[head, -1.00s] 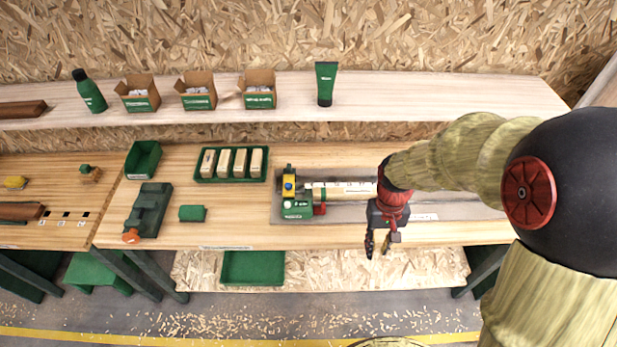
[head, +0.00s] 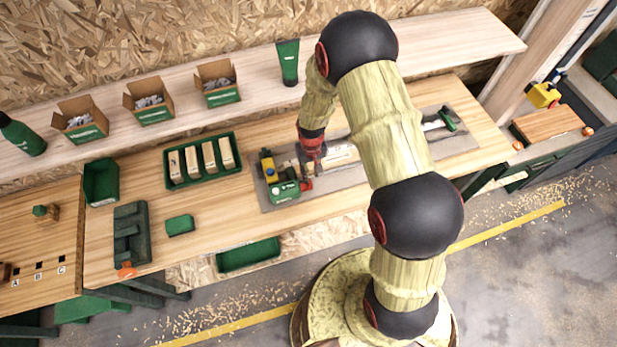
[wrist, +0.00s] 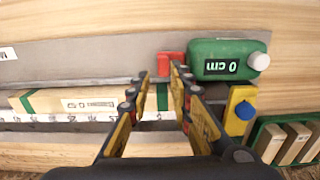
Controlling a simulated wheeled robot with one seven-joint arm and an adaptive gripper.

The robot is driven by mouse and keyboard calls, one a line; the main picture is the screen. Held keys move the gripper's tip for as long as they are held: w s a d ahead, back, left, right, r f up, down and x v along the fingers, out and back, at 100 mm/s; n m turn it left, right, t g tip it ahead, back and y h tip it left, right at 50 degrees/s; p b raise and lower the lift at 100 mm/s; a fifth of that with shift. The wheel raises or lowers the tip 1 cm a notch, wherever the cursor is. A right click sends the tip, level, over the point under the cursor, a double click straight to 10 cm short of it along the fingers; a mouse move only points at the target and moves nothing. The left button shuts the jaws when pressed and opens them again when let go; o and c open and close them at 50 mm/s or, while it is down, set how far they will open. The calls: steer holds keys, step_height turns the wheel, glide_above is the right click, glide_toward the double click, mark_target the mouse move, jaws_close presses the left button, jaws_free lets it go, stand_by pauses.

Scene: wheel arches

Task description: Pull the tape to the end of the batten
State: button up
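The batten (wrist: 70,102) is a pale wooden strip with green bands, lying along a grey plate (wrist: 70,62). A white tape with marks (wrist: 35,118) runs along its edge. The yellow tape case (wrist: 240,110) with a blue button stands at the 0 cm end, beside a green block (wrist: 225,60) labelled "0 cm" and a red piece (wrist: 171,63). My gripper (wrist: 160,72) is open above the batten near this end, its fingers apart. Between them a red and green bit shows; contact is unclear. In the head view the case (head: 268,166) is left of my gripper (head: 311,168).
A green tray of wooden blocks (head: 168,182) stands left of the plate, with a dark green tool (head: 130,235) and a small green block (head: 180,225) farther left. A shelf (head: 420,48) with open boxes runs behind. A green piece (head: 447,119) marks the plate's far right.

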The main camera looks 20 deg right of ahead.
mark_target(310, 181)
steer(key=f, duration=0.3)
steer(key=shift+a+f, duration=0.25)
steer(key=shift+f, duration=0.05)
steer(key=shift+d+f, duration=0.1)
steer(key=shift+f, duration=0.55)
steer(key=c, duration=0.3)
jaws_close()
